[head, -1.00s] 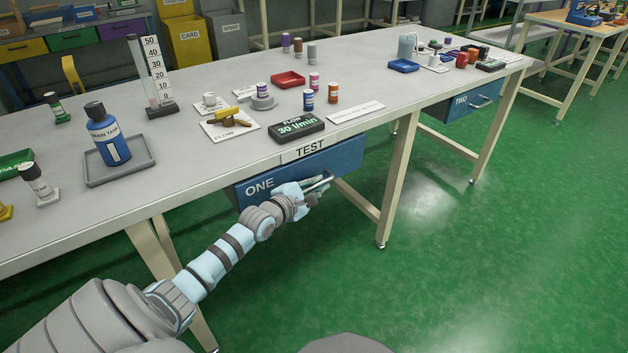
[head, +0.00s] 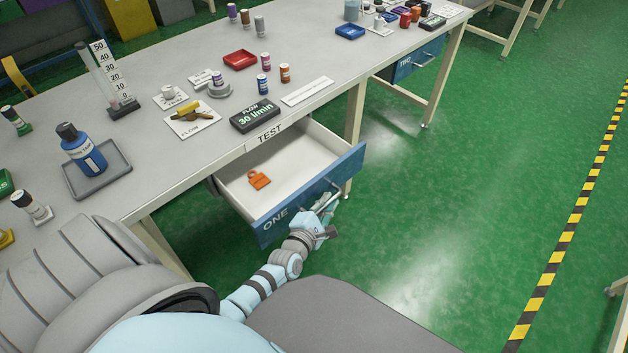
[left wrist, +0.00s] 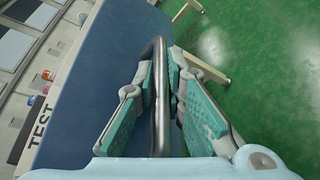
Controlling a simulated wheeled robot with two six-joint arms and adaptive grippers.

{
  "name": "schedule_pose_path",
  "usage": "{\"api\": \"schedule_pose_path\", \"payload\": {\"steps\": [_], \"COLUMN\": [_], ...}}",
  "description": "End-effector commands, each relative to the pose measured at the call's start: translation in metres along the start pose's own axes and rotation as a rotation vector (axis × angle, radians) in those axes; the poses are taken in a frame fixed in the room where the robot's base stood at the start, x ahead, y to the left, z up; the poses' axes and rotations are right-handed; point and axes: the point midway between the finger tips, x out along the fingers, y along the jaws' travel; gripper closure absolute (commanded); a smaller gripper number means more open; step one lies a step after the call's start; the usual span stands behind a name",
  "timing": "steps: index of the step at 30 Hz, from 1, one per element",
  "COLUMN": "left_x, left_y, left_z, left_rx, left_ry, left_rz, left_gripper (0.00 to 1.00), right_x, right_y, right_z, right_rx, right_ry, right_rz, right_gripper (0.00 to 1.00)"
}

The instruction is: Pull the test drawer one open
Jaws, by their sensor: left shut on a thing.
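The test drawer one (head: 312,198) stands pulled out from under the bench in the head view, its blue front marked ONE and its white inside showing. An orange tag-like piece (head: 259,180) lies in it. My left gripper (head: 325,212) is at the outer side of the drawer front, shut on the drawer's metal bar handle. In the left wrist view, the handle (left wrist: 159,95) runs between the two teal finger pads, with the blue front (left wrist: 95,85) beside it. My right gripper is not in view.
The bench top (head: 200,140) above carries a flow display (head: 255,116), a blue bottle (head: 82,150) on a grey tray, and small vials. A second blue drawer (head: 418,60) is shut farther right. Green floor to the right is clear.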

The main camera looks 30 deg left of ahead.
Motion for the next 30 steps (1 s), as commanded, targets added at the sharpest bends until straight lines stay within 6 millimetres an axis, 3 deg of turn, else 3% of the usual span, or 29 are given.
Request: {"api": "schedule_pose_path", "payload": {"steps": [6,18,19,20,30], "left_x": [-0.005,-0.006,-0.006,-0.006,-0.008], "left_y": [-0.009,-0.011,-0.011,-0.011,-0.011], "left_z": [0.013,0.014,0.014,0.014,0.014], "left_rx": [0.001,0.001,0.001,0.001,0.001], "left_ry": [0.0,-0.001,-0.001,-0.001,0.0], "left_rz": [-0.001,-0.002,-0.002,-0.002,-0.002], "left_gripper": [1.0,1.0,0.86,0.81,0.8], "right_x": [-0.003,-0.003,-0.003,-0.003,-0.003], "right_y": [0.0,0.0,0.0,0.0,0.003], "right_z": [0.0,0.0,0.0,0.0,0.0], "right_rx": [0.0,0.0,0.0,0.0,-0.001], "right_ry": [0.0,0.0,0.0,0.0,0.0], "right_rz": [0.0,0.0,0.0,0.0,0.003], "right_gripper": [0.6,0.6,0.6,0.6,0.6]}}
